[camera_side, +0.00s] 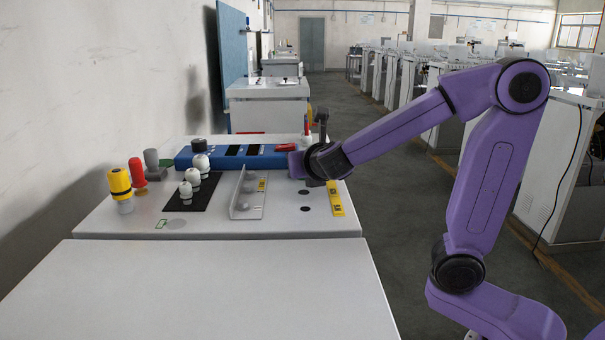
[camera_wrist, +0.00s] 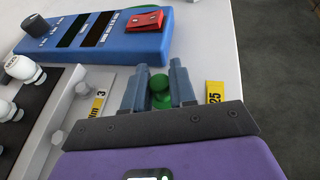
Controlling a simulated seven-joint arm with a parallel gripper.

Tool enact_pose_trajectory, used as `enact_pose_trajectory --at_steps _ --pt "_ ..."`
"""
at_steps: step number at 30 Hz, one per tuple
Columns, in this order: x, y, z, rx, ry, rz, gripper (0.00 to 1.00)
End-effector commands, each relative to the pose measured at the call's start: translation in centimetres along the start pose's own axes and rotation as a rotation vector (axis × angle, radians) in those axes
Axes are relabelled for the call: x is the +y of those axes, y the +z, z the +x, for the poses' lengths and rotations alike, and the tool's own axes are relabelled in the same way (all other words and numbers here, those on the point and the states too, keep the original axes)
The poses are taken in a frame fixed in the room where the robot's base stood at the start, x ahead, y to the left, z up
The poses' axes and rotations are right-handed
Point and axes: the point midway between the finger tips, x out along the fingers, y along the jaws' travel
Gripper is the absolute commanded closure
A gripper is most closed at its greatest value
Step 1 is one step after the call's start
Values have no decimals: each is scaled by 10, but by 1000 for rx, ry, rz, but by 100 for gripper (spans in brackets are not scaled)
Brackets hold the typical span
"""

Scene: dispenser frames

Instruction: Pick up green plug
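The green plug (camera_wrist: 161,96) shows in the wrist view, with a rounded head, between the two fingers of my gripper (camera_wrist: 159,84). The fingers are spread about as wide as the plug, one on each side. I cannot tell whether they press on it. In the side view, my gripper (camera_side: 314,182) is low over the right part of the white worktop, mostly hidden by my wrist. The green plug is hidden there.
A blue instrument box (camera_side: 218,160) with a red part (camera_wrist: 145,20) lies left of my gripper. A metal bracket (camera_side: 246,205), white knobs (camera_side: 193,175), yellow cylinder (camera_side: 120,183) and red plug (camera_side: 137,172) stand farther left. A yellow label (camera_side: 335,200) lies near the right edge. The front table (camera_side: 200,285) is clear.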

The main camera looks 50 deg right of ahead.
Motion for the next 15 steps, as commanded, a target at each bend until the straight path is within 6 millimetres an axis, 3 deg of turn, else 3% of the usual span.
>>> enact_pose_trajectory --at_steps 15 --pt "0 2 -1 -1 -1 0 100"
